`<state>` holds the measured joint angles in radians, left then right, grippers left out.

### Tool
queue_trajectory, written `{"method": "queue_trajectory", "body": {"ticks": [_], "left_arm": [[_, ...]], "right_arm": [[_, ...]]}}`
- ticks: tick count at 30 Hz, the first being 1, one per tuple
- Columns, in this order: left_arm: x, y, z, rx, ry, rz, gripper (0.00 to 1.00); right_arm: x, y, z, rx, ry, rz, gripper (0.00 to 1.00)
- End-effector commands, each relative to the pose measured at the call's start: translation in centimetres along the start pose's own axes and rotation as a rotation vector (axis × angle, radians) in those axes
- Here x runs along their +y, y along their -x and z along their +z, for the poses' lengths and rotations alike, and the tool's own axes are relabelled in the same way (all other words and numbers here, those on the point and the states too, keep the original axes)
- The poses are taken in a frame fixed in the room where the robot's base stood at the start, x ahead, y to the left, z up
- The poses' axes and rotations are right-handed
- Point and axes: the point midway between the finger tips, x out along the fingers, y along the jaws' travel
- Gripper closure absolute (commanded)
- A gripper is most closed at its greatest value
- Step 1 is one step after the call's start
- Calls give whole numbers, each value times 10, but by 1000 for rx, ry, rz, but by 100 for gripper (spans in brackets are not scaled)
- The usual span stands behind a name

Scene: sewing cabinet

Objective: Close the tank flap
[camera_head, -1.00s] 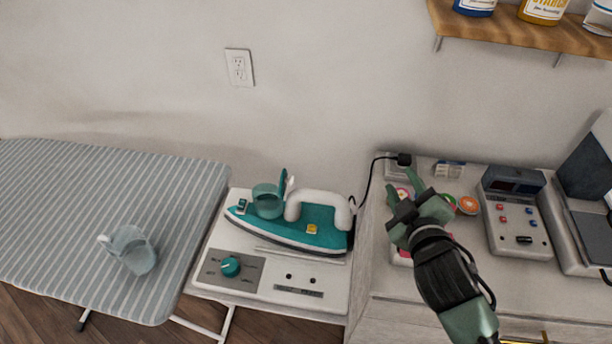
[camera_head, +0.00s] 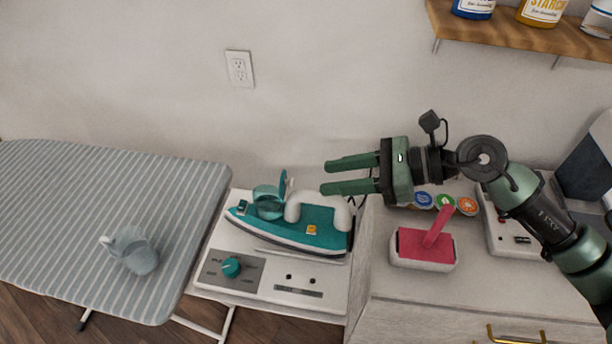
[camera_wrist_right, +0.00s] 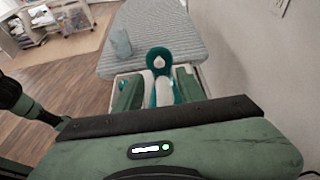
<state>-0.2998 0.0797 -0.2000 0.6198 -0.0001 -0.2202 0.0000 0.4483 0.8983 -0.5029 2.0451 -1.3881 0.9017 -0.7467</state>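The teal and white iron (camera_head: 300,228) rests on its white station (camera_head: 275,278). Its tank flap (camera_head: 283,184) stands upright, open, beside the translucent teal tank (camera_head: 268,200). In the right wrist view the round teal flap (camera_wrist_right: 159,59) shows ahead, between the fingers. My right gripper (camera_head: 325,175) is open and empty, pointing left, above and to the right of the flap, with its fingers apart. It also shows in the right wrist view (camera_wrist_right: 158,90). My left gripper is not seen in the head view; a dark arm part at the left of the wrist view shows no fingers.
A clear pitcher (camera_head: 135,252) stands on the striped ironing board (camera_head: 90,220) at the left. A red-topped lint brush (camera_head: 425,248), round colored items and a control box (camera_head: 510,240) sit on the cabinet at right. The wall (camera_head: 300,100) is close behind the iron.

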Motion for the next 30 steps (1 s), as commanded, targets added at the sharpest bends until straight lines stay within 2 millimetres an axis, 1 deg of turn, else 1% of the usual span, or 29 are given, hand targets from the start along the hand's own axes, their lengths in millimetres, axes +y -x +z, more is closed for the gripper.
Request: {"method": "queue_trajectory", "body": {"ticks": [1, 3, 6, 10, 15, 22, 23, 24, 26, 27, 30], "left_arm": [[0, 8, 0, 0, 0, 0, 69], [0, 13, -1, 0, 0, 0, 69], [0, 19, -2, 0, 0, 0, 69], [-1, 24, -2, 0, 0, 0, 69], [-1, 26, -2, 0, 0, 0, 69], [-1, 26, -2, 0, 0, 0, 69], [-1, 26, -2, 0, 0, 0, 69], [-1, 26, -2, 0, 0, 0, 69], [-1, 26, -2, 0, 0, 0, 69], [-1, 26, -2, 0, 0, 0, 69], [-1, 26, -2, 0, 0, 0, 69]], "right_arm": [[1, -8, 5, -5, -1, 4, 61], [1, -20, 6, -6, -3, 4, 61], [2, -36, 6, -7, -3, 4, 61], [1, -52, 4, -6, -3, 3, 61], [1, -61, 3, -5, -3, 1, 61], [1, -62, 2, -5, -3, 1, 61], [1, -62, 2, -5, -3, 1, 69], [1, -62, 2, -5, -3, 1, 80], [1, -62, 2, -5, -3, 1, 97], [1, -62, 2, -5, -3, 1, 100], [1, -62, 2, -5, -3, 1, 100]]}}
